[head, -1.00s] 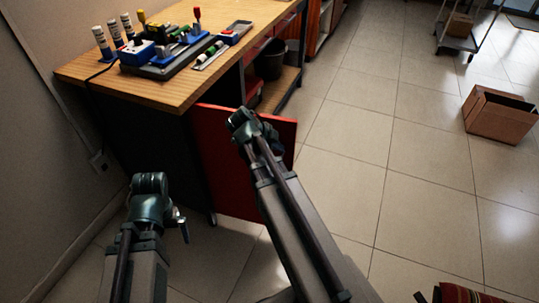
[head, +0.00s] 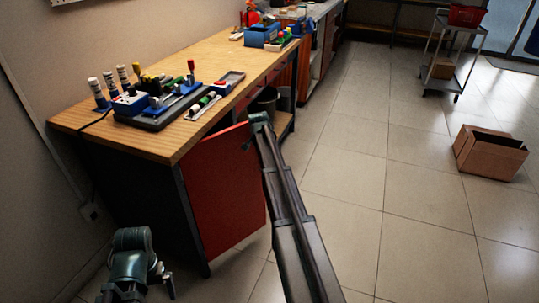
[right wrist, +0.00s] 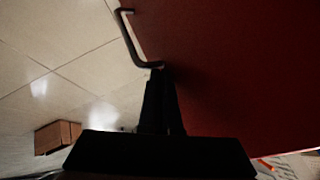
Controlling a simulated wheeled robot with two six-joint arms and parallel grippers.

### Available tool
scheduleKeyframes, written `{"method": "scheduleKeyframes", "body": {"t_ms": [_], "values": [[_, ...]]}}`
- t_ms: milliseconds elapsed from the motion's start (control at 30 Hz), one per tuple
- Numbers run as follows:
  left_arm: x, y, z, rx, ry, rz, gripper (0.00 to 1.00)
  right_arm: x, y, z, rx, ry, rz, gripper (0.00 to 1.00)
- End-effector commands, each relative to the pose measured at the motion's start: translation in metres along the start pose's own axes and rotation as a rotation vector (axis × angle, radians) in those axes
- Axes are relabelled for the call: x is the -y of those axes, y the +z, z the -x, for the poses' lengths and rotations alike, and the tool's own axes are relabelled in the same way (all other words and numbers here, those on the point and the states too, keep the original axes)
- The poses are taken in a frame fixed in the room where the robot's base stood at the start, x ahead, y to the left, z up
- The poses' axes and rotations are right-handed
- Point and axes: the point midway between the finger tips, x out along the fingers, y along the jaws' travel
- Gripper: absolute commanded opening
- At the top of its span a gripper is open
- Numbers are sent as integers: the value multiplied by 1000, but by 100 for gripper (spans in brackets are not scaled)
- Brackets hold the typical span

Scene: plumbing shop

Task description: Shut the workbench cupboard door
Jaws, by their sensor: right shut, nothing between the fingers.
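The red cupboard door (head: 226,190) stands partly open at the near end of the wooden-topped workbench (head: 185,148). Its free edge points away from me to the right. My right gripper (head: 260,122) is at the door's upper free corner in the head view; its fingers are hard to make out there. In the right wrist view its shut, empty fingers (right wrist: 160,90) lie against or close to the red door panel (right wrist: 235,75), by the end of a dark bar handle (right wrist: 132,40). I cannot tell whether they touch. My left gripper (head: 166,280) is low at left, away from the door; its jaws are unclear.
A tool tray (head: 165,118) and several white bottles stand on the bench. A dark bin (head: 265,103) sits in the open bay beyond the door. An open cardboard box (head: 488,155) and a trolley (head: 450,60) stand on the right. The tiled floor between is clear.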

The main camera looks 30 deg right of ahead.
Motion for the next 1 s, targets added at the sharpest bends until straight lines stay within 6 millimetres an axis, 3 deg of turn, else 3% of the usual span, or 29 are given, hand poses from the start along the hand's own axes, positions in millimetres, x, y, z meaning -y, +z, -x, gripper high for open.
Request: {"method": "scheduleKeyframes", "body": {"t_ms": [33,100,433,700,1000], "values": [[0,0,0,0,0,0,100,18,-4,-12,18,-18,32,0],[0,0,0,0,0,0,100,35,-4,-20,42,-41,77,0],[0,0,0,0,0,0,100,94,7,-47,110,-108,206,0],[0,0,0,0,0,0,100,115,13,-55,108,-105,203,0],[0,0,0,0,0,0,100,119,15,-56,108,-105,202,0]]}}
